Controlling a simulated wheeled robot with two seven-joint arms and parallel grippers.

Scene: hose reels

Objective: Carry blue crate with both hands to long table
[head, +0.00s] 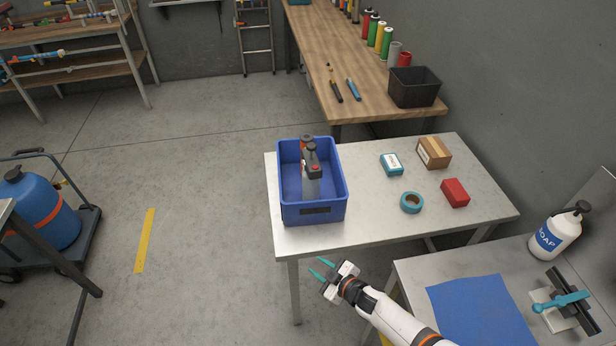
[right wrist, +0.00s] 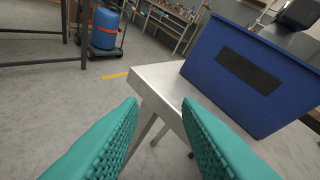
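The blue crate (head: 312,212) stands upright on the left end of a light grey table (head: 385,228). Two grey bottle-like things (head: 311,175) with dark tops stand inside it. The long table (head: 330,48), with a wooden top, runs along the wall behind the grey table. My right gripper (head: 320,269) is open and empty, in front of the grey table's near edge and below the crate. In the right wrist view its teal fingers (right wrist: 165,135) are spread apart, with the crate (right wrist: 245,75) ahead to the right, not touched. My left gripper is not in view.
The grey table also holds a teal-and-white box (head: 391,164), tape roll (head: 411,202), cardboard box (head: 434,153) and red box (head: 455,193). A cart with a blue tank (head: 42,212) stands left; floor between is clear.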

